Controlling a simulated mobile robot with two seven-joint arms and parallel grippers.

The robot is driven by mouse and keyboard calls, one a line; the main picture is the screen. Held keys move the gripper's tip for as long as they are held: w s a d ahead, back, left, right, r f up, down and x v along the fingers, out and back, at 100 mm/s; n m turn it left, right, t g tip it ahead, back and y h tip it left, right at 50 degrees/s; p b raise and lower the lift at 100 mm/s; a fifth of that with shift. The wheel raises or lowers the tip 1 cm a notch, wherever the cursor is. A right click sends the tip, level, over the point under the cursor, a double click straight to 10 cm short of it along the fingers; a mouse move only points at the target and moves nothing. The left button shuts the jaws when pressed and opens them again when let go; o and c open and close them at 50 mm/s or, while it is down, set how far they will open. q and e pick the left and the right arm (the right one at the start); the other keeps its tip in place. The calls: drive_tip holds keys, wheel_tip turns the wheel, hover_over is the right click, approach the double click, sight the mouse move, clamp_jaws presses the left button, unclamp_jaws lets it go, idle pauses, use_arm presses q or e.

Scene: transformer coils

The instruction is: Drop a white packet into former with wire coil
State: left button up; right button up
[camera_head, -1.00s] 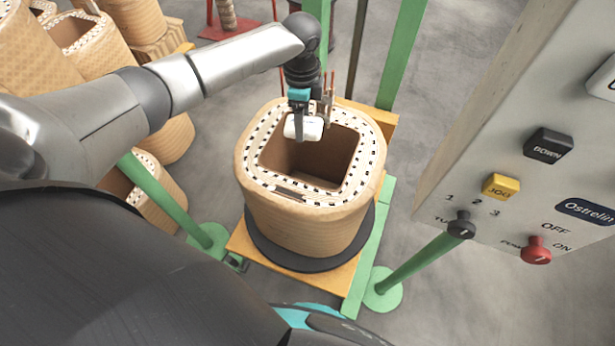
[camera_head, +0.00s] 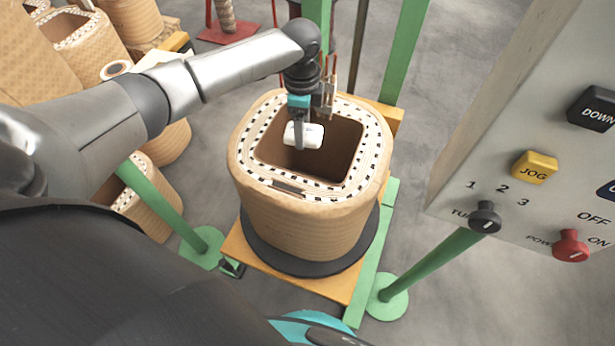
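The white packet (camera_head: 313,133) is held in my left gripper (camera_head: 301,138), whose arm comes in from the left. One dark finger shows across the packet's near face; the other finger is mostly hidden behind it. In the picture the packet lies over the square opening of the former with wire coil (camera_head: 305,212), towards its far left part. Its exact height over the rim cannot be told. The former is tan, with a white, black-marked top rim, and its hollow inside looks dark brown. My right gripper is not in view.
A grey control box (camera_head: 520,130) with buttons and knobs stands at the right. A green frame post (camera_head: 404,55) rises behind the former, which sits on a dark round plate over an orange base (camera_head: 250,262). Several other coils (camera_head: 128,20) stand at the left.

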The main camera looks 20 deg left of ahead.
use_arm(q)
drive_tip(key=o, duration=1.2)
drive_tip(key=shift+o, duration=0.5)
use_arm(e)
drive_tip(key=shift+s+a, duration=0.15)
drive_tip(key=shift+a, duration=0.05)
use_arm(q)
drive_tip(key=shift+r, duration=0.15)
drive_tip(key=shift+r, duration=0.35)
wheel_tip(320, 180, up, 14)
drive_tip(key=p, duration=0.4)
drive_tip(key=shift+r+p, duration=0.15)
drive_tip(key=shift+p, duration=0.25)
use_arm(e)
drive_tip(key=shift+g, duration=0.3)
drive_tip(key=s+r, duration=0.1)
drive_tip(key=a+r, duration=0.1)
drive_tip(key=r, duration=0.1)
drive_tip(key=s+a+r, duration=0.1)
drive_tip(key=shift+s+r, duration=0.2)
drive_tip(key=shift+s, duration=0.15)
